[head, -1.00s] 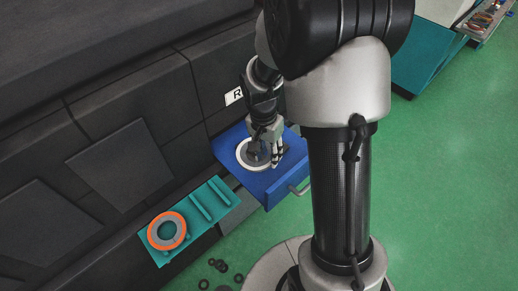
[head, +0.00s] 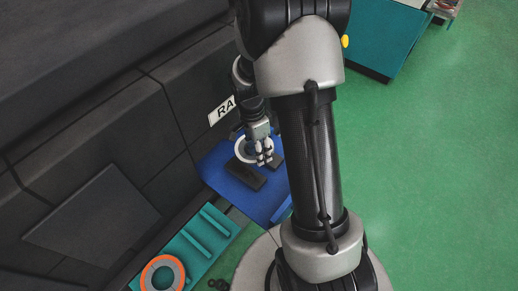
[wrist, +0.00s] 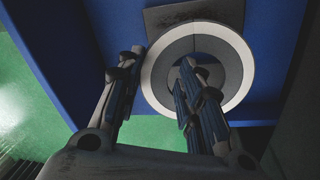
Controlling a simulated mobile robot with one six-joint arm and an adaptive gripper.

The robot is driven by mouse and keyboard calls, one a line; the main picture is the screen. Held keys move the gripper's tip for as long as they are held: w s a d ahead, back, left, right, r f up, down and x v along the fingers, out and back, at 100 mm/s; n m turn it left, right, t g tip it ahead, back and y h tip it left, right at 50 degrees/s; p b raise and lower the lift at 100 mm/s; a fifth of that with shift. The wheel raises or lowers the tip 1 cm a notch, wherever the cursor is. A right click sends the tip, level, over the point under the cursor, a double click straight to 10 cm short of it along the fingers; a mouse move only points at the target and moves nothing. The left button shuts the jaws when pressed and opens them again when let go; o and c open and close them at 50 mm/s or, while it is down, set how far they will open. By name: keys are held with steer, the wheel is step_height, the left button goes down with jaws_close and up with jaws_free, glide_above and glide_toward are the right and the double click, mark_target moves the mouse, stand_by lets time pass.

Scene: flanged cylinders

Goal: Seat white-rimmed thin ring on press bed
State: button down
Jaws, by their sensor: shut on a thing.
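The white-rimmed thin ring (head: 241,152) is held by my gripper (head: 262,158) over the blue drawer, partly hidden behind the fingers in the head view. In the wrist view the ring (wrist: 244,75) shows a white outer band and a grey inner band. My gripper (wrist: 160,64) is shut across the ring's left wall, with one finger side outside it and the other over its hole. The ring appears raised above the blue surface. I cannot tell which thing is the press bed.
The blue drawer (head: 218,155) holds dark pads (head: 245,177). A teal tray (head: 180,246) at lower left bears an orange-rimmed ring (head: 149,279). A dark panelled machine wall (head: 150,115) stands close on the left.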

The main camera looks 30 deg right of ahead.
steer(key=shift+w+f, duration=0.1)
steer(key=shift+f+b, duration=2)
steer(key=shift+f, duration=0.3)
steer(key=c, duration=1)
jaws_free()
steer(key=shift+c, duration=0.2)
step_height(320, 180, up, 7)
steer(key=p, duration=0.5)
steer(key=shift+w, duration=0.4)
steer(key=shift+a, duration=0.1)
